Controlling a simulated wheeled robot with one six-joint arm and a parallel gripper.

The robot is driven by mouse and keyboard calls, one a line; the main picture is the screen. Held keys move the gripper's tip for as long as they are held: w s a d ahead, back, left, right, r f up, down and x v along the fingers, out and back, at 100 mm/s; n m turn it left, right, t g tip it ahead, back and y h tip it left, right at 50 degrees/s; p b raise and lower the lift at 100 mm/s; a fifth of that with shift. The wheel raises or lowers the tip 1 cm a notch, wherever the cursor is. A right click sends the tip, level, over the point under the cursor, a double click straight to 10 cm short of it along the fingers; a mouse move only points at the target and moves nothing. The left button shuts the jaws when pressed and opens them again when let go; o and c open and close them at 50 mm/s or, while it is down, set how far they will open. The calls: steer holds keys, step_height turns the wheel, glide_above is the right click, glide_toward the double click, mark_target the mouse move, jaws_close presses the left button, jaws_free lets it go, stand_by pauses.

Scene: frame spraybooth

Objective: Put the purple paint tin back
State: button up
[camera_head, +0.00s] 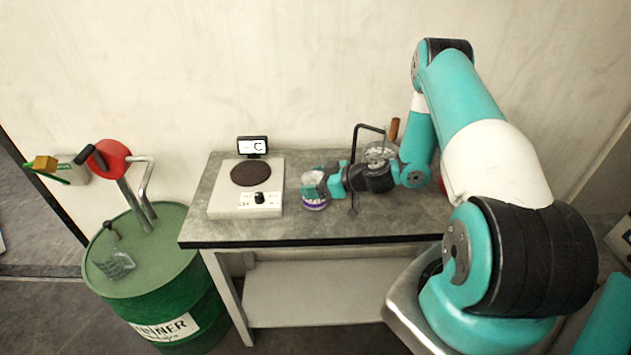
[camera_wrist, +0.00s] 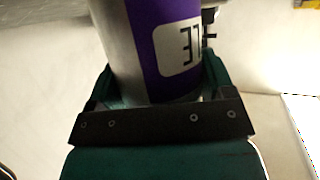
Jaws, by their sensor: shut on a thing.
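The purple paint tin (camera_head: 314,203) is a small metal tin with a purple band, low over the grey bench top, right of the white scale. I cannot tell whether it touches the bench. My gripper (camera_head: 318,186) is shut on it, reaching in from the right. In the wrist view the tin (camera_wrist: 150,45) fills the upper middle, with its purple label and a white patch with dark marks. My gripper's fingers (camera_wrist: 157,92) sit on both sides of it. The tin's far end is cut off by the picture edge.
A white scale (camera_head: 230,205) with a dark round plate (camera_head: 250,173) and small display stands at the bench's left. A bent black rod (camera_head: 355,150) rises near my wrist. A green drum (camera_head: 150,270) with a red-handled pump stands left of the bench (camera_head: 290,232).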

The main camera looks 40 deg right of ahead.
steer(key=shift+f+b, duration=0.45)
steer(key=shift+f, duration=0.05)
steer(key=shift+r, duration=0.1)
steer(key=o, duration=1.2)
steer(key=shift+o, duration=0.2)
